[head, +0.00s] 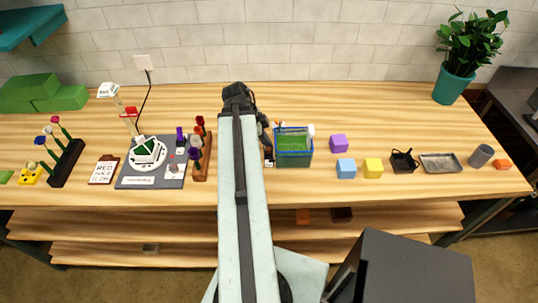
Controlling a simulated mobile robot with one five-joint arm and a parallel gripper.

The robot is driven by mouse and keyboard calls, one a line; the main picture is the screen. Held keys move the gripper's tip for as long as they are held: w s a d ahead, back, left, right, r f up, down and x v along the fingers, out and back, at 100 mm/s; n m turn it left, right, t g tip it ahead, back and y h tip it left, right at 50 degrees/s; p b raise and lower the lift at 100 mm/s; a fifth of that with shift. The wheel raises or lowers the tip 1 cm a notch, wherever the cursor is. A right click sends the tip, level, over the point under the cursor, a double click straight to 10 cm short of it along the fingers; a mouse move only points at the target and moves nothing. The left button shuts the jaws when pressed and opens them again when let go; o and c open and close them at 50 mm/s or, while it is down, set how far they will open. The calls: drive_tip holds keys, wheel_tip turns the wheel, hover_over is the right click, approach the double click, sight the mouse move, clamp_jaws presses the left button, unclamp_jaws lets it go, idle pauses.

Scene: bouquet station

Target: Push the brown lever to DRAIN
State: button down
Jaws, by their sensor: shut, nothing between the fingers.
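A clear blue-rimmed tank (308,156) with a green inside stands on the table just right of my arm. I cannot make out the brown lever or the word DRAIN with certainty. A small orange-brown piece (281,124) shows at the tank's back left corner, and a white piece (311,130) at its back right. My gripper (267,143) is dark and small in the view, close to the tank's left side. It looks shut and empty. I cannot tell whether it touches the tank. My arm hides the table strip to its left.
Right of the tank are purple (338,144), blue (346,168) and yellow (373,168) blocks, a black holder (404,161) and a grey tray (441,163). Left of my arm stand a flower rack (202,165) and a grey mat (134,171) with a white-and-green device (147,151).

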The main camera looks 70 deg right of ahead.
drive_tip(key=shift+y, duration=0.3)
drive_tip(key=a+r+p, duration=0.1)
drive_tip(key=r, duration=0.1)
drive_tip(key=r+p, duration=0.2)
drive_tip(key=s+a+r+p, duration=0.1)
drive_tip(key=r+p, duration=0.1)
drive_tip(key=shift+s+a+r, duration=0.1)
drive_tip(key=shift+a+r, duration=0.05)
drive_tip(key=shift+a, duration=0.15)
drive_tip(key=shift+d+r+p, duration=0.15)
drive_tip(key=shift+d+p, duration=0.05)
drive_tip(key=shift+p, duration=0.1)
drive_tip(key=shift+d, duration=0.1)
